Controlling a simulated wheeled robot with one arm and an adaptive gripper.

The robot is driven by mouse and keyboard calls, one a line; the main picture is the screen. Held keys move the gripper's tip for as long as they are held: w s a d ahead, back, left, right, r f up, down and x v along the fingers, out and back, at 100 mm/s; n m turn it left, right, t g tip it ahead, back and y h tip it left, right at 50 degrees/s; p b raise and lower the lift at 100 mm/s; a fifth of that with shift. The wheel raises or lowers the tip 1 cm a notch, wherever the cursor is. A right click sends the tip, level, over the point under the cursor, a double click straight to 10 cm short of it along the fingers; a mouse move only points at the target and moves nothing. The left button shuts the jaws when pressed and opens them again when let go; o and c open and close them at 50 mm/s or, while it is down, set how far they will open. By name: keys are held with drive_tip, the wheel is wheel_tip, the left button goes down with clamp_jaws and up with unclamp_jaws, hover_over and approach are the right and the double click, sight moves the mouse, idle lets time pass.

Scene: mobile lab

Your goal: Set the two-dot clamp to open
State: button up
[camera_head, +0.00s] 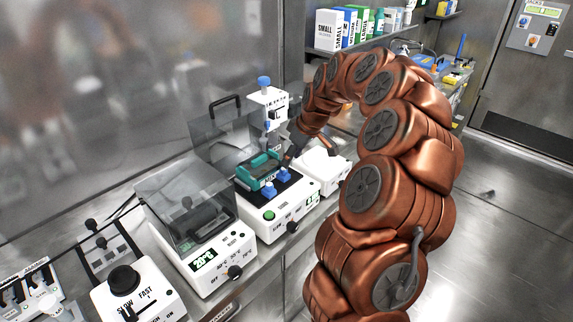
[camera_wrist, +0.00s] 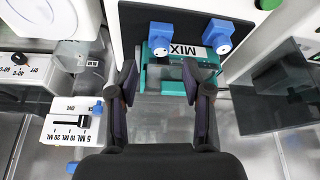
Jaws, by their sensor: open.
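Two blue clamps stand on the white mixing machine (camera_head: 262,222) in the head view: a nearer one (camera_head: 268,190) and a farther one (camera_head: 283,174). In the wrist view they show as a left clamp (camera_wrist: 159,38) and a right clamp (camera_wrist: 218,35), on either side of an upside-down MIX label. Their dot marks are too small to tell apart. A teal rack (camera_head: 258,168) lies beside them and also shows in the wrist view (camera_wrist: 153,76). My gripper (camera_wrist: 159,72) is open and empty over the rack, its fingertips just short of the left clamp. In the head view its fingers are partly hidden.
A box with a clear lid and a 20°C display (camera_head: 203,260) stands left of the machine. A raised clear lid (camera_head: 215,135) is behind it. A blue-knobbed dispenser (camera_head: 268,105) and a small white device (camera_head: 322,168) stand close by. The floor at right is free.

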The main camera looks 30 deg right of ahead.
sight(283, 174)
drive_tip(key=p+x, duration=0.1)
drive_tip(key=x, duration=0.4)
clamp_jaws()
idle(0.3)
